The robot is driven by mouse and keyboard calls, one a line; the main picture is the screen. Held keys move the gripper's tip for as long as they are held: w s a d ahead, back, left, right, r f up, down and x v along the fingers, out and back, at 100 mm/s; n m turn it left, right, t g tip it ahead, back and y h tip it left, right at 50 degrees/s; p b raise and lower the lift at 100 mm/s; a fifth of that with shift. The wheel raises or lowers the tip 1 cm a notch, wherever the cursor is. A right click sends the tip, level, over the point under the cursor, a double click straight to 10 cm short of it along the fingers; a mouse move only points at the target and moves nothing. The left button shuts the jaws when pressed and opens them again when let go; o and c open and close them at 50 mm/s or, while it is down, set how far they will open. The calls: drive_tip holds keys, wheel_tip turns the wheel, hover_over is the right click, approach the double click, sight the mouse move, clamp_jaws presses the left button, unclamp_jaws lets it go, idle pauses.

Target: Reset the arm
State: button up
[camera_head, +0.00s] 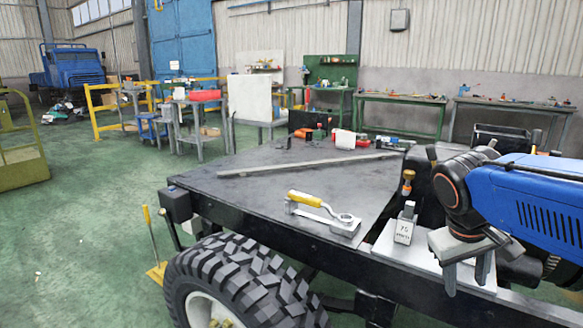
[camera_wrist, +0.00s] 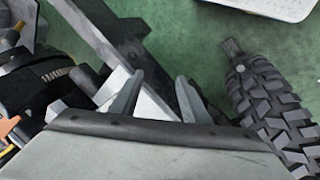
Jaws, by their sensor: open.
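My gripper (camera_head: 468,272) is at the right of the head view, pointing down over the front edge of the chassis frame (camera_head: 225,205). Its two grey fingers are apart with nothing between them. In the wrist view the fingers of my gripper (camera_wrist: 160,92) also show spread and empty, over a light plate and a dark chassis rail (camera_wrist: 105,35). My blue and black arm reaches in from the right edge of the head view. I cannot tell how far the fingertips are from the plate.
A yellow-handled tool (camera_head: 318,208) lies on the chassis top. A grey block marked 75 (camera_head: 405,226) stands on a light plate (camera_head: 385,245) left of my gripper. A long bar (camera_head: 305,165) lies farther back. A large tyre (camera_head: 235,285) stands at the front; it also shows in the wrist view (camera_wrist: 270,100).

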drive_tip(key=s+a+f+t+y, duration=0.3)
drive_tip(key=s+a+f, duration=0.3)
drive_tip(key=s+f, duration=0.1)
drive_tip(key=shift+s+a+m+y, duration=0.15)
drive_tip(key=shift+s+m+y, duration=0.15)
drive_tip(key=shift+s+y, duration=0.1)
idle(1.6)
